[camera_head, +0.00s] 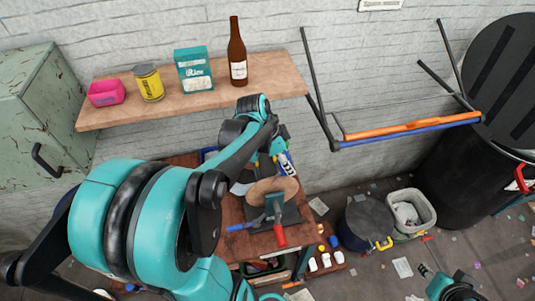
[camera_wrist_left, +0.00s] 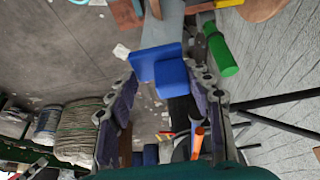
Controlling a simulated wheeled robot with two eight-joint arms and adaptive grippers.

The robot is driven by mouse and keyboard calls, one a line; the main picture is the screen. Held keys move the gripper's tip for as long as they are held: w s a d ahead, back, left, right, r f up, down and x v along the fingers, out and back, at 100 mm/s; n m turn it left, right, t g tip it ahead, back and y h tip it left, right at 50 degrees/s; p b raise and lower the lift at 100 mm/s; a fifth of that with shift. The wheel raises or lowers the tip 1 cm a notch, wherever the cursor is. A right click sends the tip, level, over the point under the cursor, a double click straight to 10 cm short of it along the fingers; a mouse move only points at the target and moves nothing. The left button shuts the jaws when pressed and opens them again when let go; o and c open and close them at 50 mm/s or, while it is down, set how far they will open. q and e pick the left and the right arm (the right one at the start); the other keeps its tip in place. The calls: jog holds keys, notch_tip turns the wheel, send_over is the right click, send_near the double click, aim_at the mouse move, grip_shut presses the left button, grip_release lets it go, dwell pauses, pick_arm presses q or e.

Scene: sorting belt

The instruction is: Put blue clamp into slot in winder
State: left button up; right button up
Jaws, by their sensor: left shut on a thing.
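My left gripper (camera_head: 282,160) reaches over the wooden workbench, largely hidden behind my arm in the head view. In the left wrist view its two fingers (camera_wrist_left: 165,105) stand on either side of a blue blocky piece, which looks like the blue clamp (camera_wrist_left: 160,65). The piece lies between the fingertips, and its lower part is hard to make out. On the bench just in front of the gripper is a dark device with a round wooden disc (camera_head: 273,190), possibly the winder. No slot can be made out. My right gripper's fingers do not show.
A wooden shelf (camera_head: 120,114) holds a pink container, a yellow can, a teal box and a brown bottle. A dark rack (camera_head: 312,75) with orange and blue bars juts from the wall. A black barrel (camera_head: 455,165) and white bin stand right. Blue and red handles lie by the device.

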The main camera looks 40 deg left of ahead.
pick_arm(q)
jog(key=w+a+f, duration=0.1)
jog(key=a+f, duration=0.1)
jog(key=a, duration=0.1)
jog(key=w+a+f, duration=0.1)
jog(key=a+f, duration=0.1)
jog(key=a, duration=0.2)
jog(key=w+a+f, duration=0.1)
jog(key=a+f, duration=0.1)
jog(key=a, duration=0.1)
jog(key=shift+w+a+f+b, duration=0.25)
jog(key=shift+w+f+b, duration=0.05)
jog(key=shift+f+b, duration=0.1)
jog(key=shift+a, duration=0.1)
notch_tip(320, 180, down, 4)
jog(key=shift+r, duration=0.25)
jog(key=shift+f, duration=0.25)
jog(key=shift+s, duration=0.1)
jog(key=shift+f+b, duration=0.1)
jog(key=shift+b, duration=0.3)
jog(key=o, duration=1.1)
jog(key=shift+c, duration=0.2)
